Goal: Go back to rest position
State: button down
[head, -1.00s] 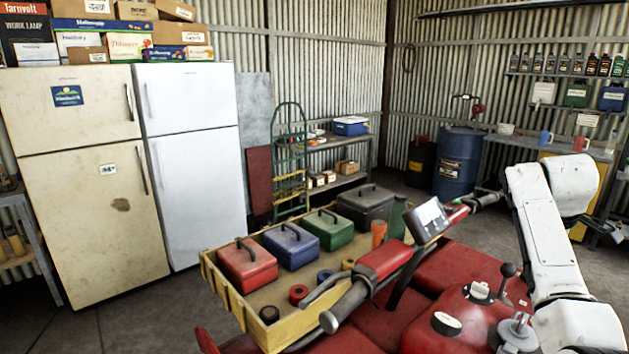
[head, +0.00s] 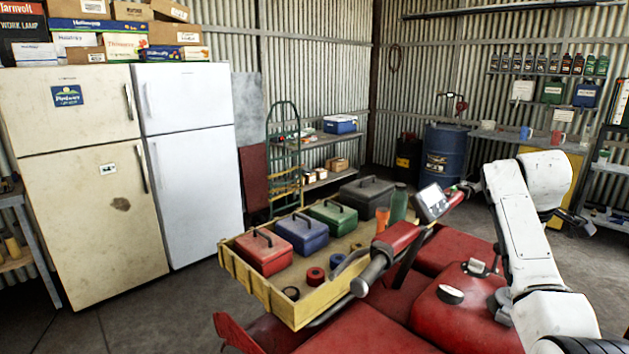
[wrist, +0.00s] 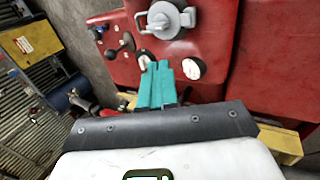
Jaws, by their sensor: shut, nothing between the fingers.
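My gripper (wrist: 157,85) shows in the wrist view as two teal fingers pressed together with nothing between them.
The red quad (head: 365,330) fills the front middle. Its yellow front tray (head: 262,288) holds several toolboxes and tape rolls. Two fridges (head: 195,150) stand left. A blue drum (head: 446,160) and a workbench stand behind. Bare floor (head: 150,310) shows at front left.

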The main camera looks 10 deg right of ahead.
jog(key=s+a+f+m+y, duration=0.1)
jog(key=s+a+f, duration=0.3)
jog(key=a+f, duration=0.25)
jog(key=s+a+f+m+t, duration=0.1)
jog(key=s+a+f+m, duration=0.1)
jog(key=s+a+f, duration=0.45)
jog(key=s+a+f+m+y, duration=0.15)
jog(key=a+f, duration=0.25)
jog(key=f, duration=0.5)
jog(key=s+a+f+m+y, duration=0.1)
jog(key=s+a, duration=0.2)
jog(key=s, duration=0.5)
jog(key=s+a+f+m+t, duration=0.1)
jog(key=s+a, duration=0.3)
jog(key=s, duration=0.4)
jog(key=s+a+f+m+y, duration=0.1)
jog(key=s+a, duration=0.2)
jog(key=s, duration=0.5)
jog(key=s+f+g+b, duration=0.2)
jog(key=s+f+b, duration=0.3)
jog(key=f, duration=0.3)
jog(key=s+d+f+g+b, duration=0.1)
jog(key=s+f+g+b, duration=0.1)
jog(key=s+f+b, duration=0.3)
notch_tip(320, 180, down, 3)
jog(key=shift+s+f, duration=0.1)
jog(key=shift+s, duration=0.15)
jog(key=shift+m, duration=0.25)
